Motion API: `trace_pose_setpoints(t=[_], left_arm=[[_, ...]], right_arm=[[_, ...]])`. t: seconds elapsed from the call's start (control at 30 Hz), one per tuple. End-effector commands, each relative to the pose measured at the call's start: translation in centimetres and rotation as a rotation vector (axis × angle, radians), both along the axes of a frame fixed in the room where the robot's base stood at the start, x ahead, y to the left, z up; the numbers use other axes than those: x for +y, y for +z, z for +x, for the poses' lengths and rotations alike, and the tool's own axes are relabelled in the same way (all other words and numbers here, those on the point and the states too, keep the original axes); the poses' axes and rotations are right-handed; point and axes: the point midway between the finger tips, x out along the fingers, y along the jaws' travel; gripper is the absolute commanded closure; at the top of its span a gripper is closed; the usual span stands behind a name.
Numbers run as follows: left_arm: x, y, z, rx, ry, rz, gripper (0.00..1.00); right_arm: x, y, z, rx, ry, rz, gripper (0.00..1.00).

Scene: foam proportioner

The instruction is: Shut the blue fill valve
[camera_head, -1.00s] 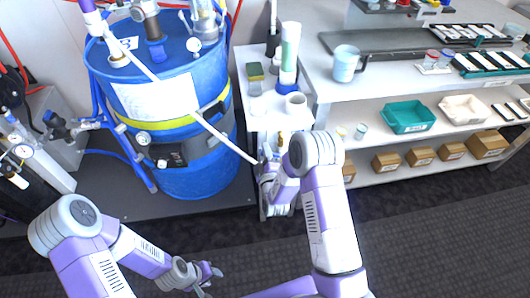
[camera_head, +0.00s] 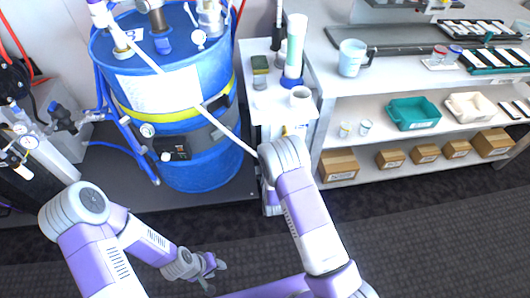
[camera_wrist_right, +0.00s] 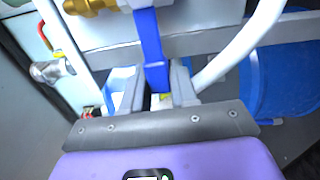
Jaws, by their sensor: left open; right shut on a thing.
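In the right wrist view a blue lever (camera_wrist_right: 151,45), which looks like the fill valve's handle, runs down from a white and brass fitting (camera_wrist_right: 95,5). My right gripper (camera_wrist_right: 158,88) is shut on the lever's lower end, with a finger on either side. In the head view my right gripper is hidden behind its own arm, beside the white cart. The valve cannot be made out there. My left gripper (camera_head: 208,272) is open and empty, low over the dark floor, away from the valve.
A large blue drum (camera_head: 200,165) stands at the back left, with a white pole (camera_head: 158,70) slanting across it. A white cart (camera_head: 258,112) and a shelved bench (camera_head: 335,112) stand right of it. Gas cylinders are at far left. The front floor is clear.

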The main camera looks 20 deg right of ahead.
Motion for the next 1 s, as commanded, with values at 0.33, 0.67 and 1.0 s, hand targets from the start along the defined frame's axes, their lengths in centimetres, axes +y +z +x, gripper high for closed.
trace_pose_setpoints(t=[0.33,0.67,1.0], left_arm=[[0.0,0.0,0.0,0.000,0.000,0.000,0.57],[0.0,0.0,0.0,0.000,0.000,0.000,0.57],[0.0,1.1,0.0,0.000,0.000,0.000,0.57]], right_arm=[[-0.3,-0.3,-0.1,0.008,-0.006,-0.002,0.68],[-0.1,-0.1,-0.1,0.003,-0.002,-0.001,0.51],[0.4,-0.1,-3.6,0.008,0.000,-0.002,0.51]])
